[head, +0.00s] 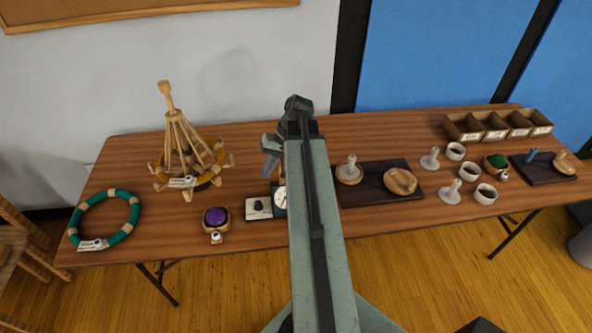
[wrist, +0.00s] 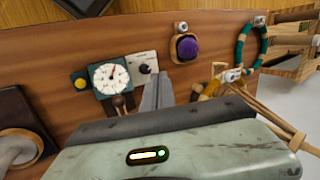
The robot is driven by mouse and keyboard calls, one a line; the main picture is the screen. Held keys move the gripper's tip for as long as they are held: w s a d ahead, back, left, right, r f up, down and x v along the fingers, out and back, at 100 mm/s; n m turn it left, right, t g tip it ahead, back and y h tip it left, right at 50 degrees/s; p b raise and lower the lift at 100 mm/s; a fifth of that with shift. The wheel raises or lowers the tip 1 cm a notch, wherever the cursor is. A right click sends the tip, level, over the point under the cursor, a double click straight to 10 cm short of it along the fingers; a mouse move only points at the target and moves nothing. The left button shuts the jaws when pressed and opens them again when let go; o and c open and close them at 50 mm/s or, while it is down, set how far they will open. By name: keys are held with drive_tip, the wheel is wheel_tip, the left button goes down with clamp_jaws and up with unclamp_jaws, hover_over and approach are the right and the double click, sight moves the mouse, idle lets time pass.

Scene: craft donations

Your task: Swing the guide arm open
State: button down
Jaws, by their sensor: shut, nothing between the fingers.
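A dial gauge (head: 281,197) with a white face is partly hidden by my arm in the head view. The wrist view shows the gauge whole (wrist: 110,77), with a yellow knob (wrist: 81,83) and short brown wooden parts (wrist: 120,103) at its edge. A white box with a dark knob (head: 258,208) stands beside it; it also shows in the wrist view (wrist: 144,68). I cannot tell which part is the guide arm. My gripper (head: 268,158) is shut and empty above the table; its fingers (wrist: 157,90) appear close to the white box in the wrist view.
A wooden yarn swift (head: 182,150), a teal ring (head: 104,218) and a purple ball in a holder (head: 215,217) are left. Dark boards (head: 375,188), white cups (head: 486,194), pegs and a compartment box (head: 497,124) are right. Bare tabletop (head: 240,150) lies behind the gauge.

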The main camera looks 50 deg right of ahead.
sight(282, 166)
drive_tip(key=s+d+r+m+t, duration=0.2)
drive_tip(key=s+d, duration=0.4)
drive_tip(key=d, duration=0.2)
drive_tip(key=s+d+r+m+t, duration=0.1)
drive_tip(key=s+d+r+t, duration=0.1)
drive_tip(key=s+d, duration=0.55)
drive_tip(key=w+a+r+b+x, duration=0.1)
drive_tip(key=w+r+b+x, duration=0.1)
drive_tip(key=b+x, duration=0.6)
drive_tip(key=shift+x, duration=3.15)
drive_tip(key=shift+s+a, duration=0.1)
